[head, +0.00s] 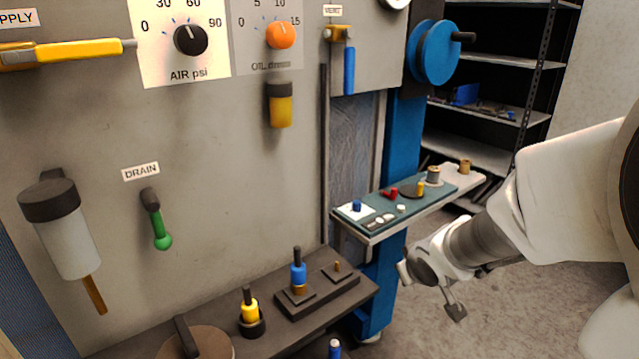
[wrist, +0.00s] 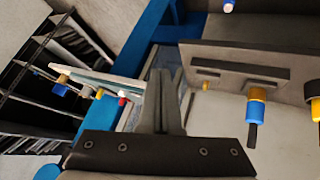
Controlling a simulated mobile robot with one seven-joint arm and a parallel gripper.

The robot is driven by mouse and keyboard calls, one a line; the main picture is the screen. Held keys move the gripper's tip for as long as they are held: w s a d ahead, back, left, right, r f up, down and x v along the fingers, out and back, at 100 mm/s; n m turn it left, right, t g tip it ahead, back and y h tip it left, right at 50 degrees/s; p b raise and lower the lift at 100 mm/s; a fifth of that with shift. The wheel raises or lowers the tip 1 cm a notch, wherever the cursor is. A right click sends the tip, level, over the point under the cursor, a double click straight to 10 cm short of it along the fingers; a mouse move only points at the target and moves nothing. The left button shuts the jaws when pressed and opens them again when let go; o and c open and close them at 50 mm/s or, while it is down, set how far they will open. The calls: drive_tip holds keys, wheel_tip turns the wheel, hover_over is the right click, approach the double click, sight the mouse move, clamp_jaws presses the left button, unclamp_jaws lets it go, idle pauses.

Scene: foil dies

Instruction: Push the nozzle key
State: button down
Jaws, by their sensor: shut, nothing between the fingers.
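I cannot tell for sure which thing is the nozzle key; no label in view names it. On the low bench stand a blue and orange piece with a dark stem (head: 298,275) and a yellow piece with a dark stem (head: 249,308). The blue and orange piece also shows in the wrist view (wrist: 257,110). A small peg (head: 337,267) stands at the right of the same dark block. My gripper (head: 456,311) is shut and empty, in the air right of the bench. In the wrist view its fingers (wrist: 164,74) are together, touching nothing visible.
A narrow side shelf (head: 375,238) holds several small pieces, spools and a white card. Behind it stand a blue post (head: 385,290) and a dark rack (head: 480,90). The panel has an air dial (head: 190,39), an orange oil knob (head: 281,35) and a green drain lever (head: 161,240).

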drive_tip(key=w+a+f+n+y+b, duration=0.1)
drive_tip(key=a+f+y+b, duration=0.2)
drive_tip(key=f, duration=0.8)
drive_tip(key=w+a+f+n+g+y+b, duration=0.1)
drive_tip(key=a+f, duration=0.4)
drive_tip(key=f, duration=0.5)
drive_tip(key=n+y+b, duration=0.1)
drive_tip(key=y+b, duration=0.1)
drive_tip(key=shift+f+b, duration=0.3)
drive_tip(key=shift+f, duration=0.05)
drive_tip(key=shift+w, duration=0.1)
drive_tip(key=b, duration=0.5)
hover_over(335, 344)
drive_tip(key=s+d, duration=0.1)
drive_tip(key=s, duration=0.1)
wheel_tip(335, 344, down, 7)
drive_tip(key=f, duration=0.1)
drive_tip(key=f+b, duration=0.2)
drive_tip(key=f, duration=0.1)
drive_tip(key=shift+w, duration=0.35)
drive_tip(key=shift+w+f+p, duration=0.1)
drive_tip(key=shift+f+p, duration=0.05)
drive_tip(key=shift+p, duration=0.15)
